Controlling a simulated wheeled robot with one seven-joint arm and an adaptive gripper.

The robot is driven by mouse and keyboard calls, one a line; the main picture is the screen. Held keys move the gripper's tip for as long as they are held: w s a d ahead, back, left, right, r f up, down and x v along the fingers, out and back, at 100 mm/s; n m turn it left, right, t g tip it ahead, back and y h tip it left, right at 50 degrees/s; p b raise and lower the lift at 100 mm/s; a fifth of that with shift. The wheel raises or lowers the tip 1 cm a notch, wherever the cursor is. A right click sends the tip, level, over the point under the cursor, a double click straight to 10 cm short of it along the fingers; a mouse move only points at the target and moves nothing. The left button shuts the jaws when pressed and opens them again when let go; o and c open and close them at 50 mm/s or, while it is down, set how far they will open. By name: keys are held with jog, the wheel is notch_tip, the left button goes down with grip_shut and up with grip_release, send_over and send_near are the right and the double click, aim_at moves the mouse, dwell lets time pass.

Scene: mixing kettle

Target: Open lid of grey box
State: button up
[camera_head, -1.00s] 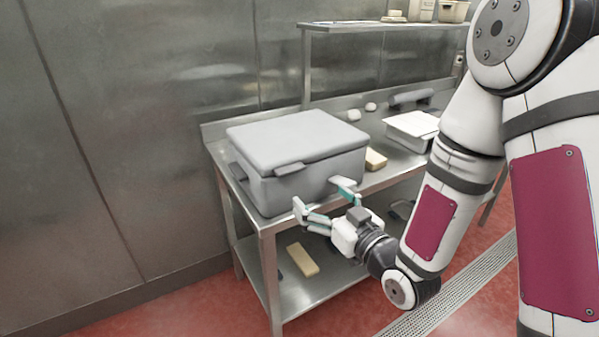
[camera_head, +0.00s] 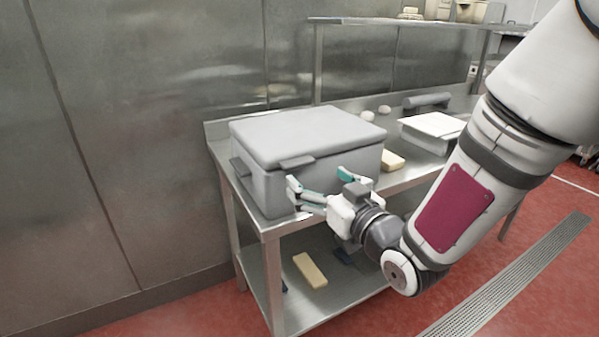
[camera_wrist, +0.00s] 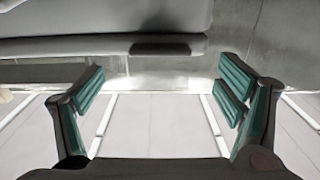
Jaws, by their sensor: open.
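The grey box (camera_head: 264,188) stands on the near left end of the steel table. Its grey lid (camera_head: 308,132) is shut, and a small tab handle (camera_head: 297,162) sticks out at the lid's front edge. My gripper (camera_head: 320,182) is open and empty in front of the box, a little below and to the right of the tab. In the wrist view my gripper (camera_wrist: 163,88) has its green-padded fingers wide apart. The box's lid edge (camera_wrist: 60,47) and a dark tab (camera_wrist: 160,48) show at the top, beyond the fingertips. No contact is clear.
The steel table (camera_head: 222,150) has a raised back shelf (camera_head: 360,21). A white-topped container (camera_head: 432,125) and a yellowish block (camera_head: 392,160) stand right of the box. Another block (camera_head: 310,270) lies on the lower shelf. The wall is close behind the box.

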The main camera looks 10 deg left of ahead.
aim_at(301, 166)
jog(key=x, duration=0.8)
jog(key=shift+w+a+p, duration=0.1)
jog(key=shift+w+p, duration=0.05)
jog(key=shift+p, duration=0.15)
